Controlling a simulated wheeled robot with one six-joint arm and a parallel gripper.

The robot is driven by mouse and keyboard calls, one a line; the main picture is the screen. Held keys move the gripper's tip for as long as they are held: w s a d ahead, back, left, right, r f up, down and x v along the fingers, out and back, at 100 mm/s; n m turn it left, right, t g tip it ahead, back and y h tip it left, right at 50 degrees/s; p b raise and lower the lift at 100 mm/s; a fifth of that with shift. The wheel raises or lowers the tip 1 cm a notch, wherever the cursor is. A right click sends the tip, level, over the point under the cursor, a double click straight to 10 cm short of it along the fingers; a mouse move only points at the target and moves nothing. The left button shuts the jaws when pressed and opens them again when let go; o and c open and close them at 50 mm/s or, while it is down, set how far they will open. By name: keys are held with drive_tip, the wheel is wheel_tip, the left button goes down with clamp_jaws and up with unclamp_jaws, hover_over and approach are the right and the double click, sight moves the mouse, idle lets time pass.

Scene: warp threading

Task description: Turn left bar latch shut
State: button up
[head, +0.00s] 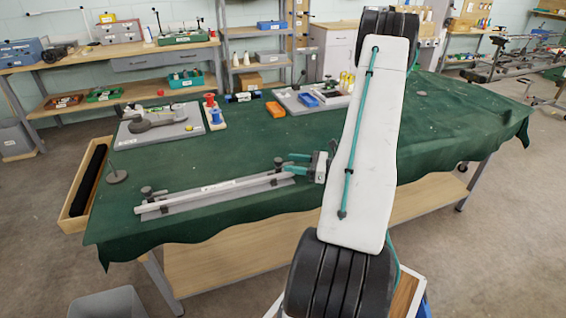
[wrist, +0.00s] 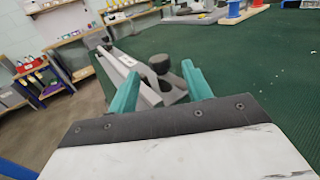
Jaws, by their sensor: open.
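A long pale bar (head: 215,189) lies along a grey base plate (head: 240,192) near the front edge of the green table. A dark-knobbed latch (head: 147,191) stands at its left end, and a second latch (head: 279,164) stands at its right end. My gripper (head: 289,164) is open, with teal fingers, at the right end of the bar. In the wrist view the right latch's dark knob (wrist: 159,63) shows between and beyond the fingertips. The bar (wrist: 118,62) runs away to the far latch (wrist: 97,40). I cannot tell whether either latch is turned shut.
A grey board with a dark tool (head: 155,128), red and blue spools (head: 213,112), an orange block (head: 275,109) and another board (head: 310,98) stand toward the back. A wooden box (head: 84,185) is beside the table's left end. The middle cloth is clear.

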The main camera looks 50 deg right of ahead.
drive_tip(key=shift+x, duration=2)
drive_tip(key=c, duration=1)
drive_tip(key=shift+o, duration=0.2)
